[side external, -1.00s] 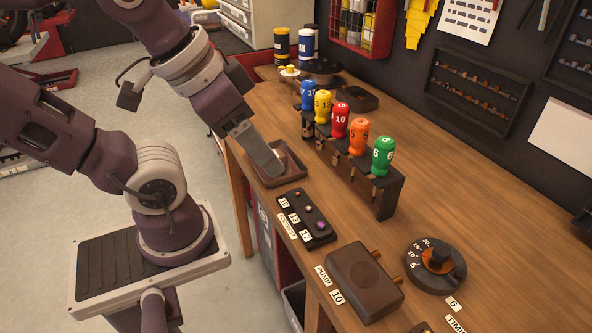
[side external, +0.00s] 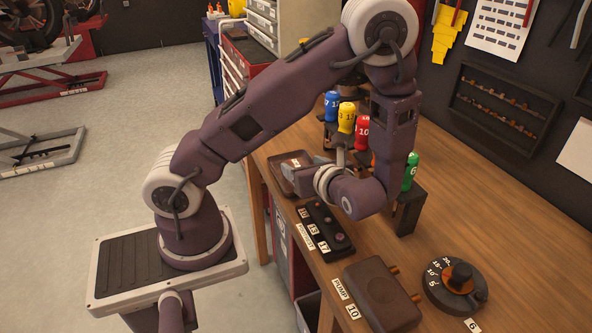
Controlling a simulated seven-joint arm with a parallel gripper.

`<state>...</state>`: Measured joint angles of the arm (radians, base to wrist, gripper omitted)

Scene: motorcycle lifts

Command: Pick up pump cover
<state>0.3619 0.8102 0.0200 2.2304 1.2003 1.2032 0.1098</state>
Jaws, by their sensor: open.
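The pump cover (side external: 382,294), a dark brown block with rounded edges, lies on the bench beside the PUMP label and a 10 tag. Two orange-brown pins stick out on its right side. My gripper (side external: 316,168) is above the bench near the brown tray, farther back than the pump cover and apart from it. My wrist partly hides it, and its fingertips are hard to make out. I see nothing held in it.
The shallow brown tray (side external: 280,172) lies beyond the black socket strip (side external: 325,229). A rack of numbered coloured handles (side external: 407,211) stands behind my wrist, partly hidden. A round black dial (side external: 447,291) sits right of the pump cover. The bench on the right is clear (side external: 500,215).

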